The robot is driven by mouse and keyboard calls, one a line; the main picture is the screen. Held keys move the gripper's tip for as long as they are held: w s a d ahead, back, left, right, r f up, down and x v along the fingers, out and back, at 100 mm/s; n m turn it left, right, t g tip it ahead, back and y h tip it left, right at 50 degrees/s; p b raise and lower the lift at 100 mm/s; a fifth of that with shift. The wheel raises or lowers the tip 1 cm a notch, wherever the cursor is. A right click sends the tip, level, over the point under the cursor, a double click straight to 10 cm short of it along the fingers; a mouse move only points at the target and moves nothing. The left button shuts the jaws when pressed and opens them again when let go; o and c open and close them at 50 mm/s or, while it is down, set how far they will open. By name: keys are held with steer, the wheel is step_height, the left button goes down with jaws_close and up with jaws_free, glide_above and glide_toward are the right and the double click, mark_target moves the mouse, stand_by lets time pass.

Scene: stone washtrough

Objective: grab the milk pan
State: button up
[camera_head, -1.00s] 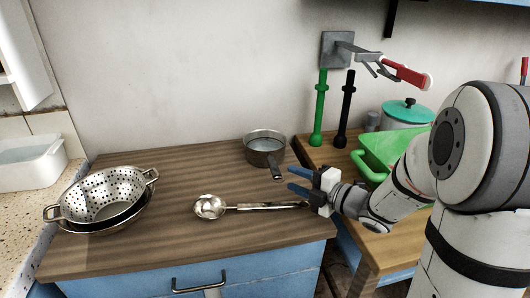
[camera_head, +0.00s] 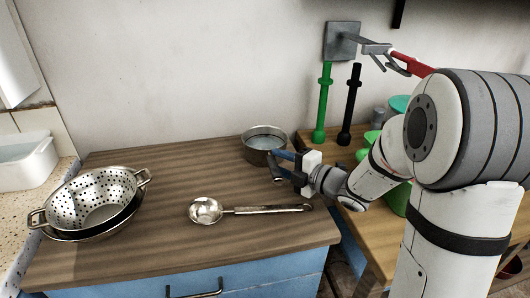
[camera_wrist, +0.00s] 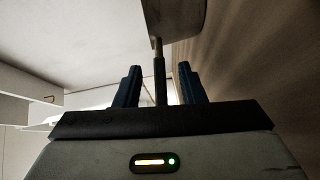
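The milk pan (camera_head: 263,138) is a small grey metal saucepan standing upright near the back right of the wooden worktop. Its handle points toward the front right and is partly hidden by my gripper in the head view. My gripper (camera_head: 275,163) has blue fingers and is at the handle, coming from the right. In the wrist view the pan (camera_wrist: 178,18) is at the top, and its handle (camera_wrist: 159,80) runs down between the two fingers. A gap shows on both sides of the handle, so the gripper is open around it, not closed on it.
A ladle (camera_head: 262,209) lies in front of the pan. A colander (camera_head: 100,193) in a bowl stands at the left. A green (camera_head: 322,105) and a black (camera_head: 350,105) upright utensil stand behind my arm. The worktop's middle is clear.

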steer(key=shift+x, duration=1.35)
steer(key=shift+c, duration=0.6)
jaws_close()
steer(key=shift+r, duration=0.1)
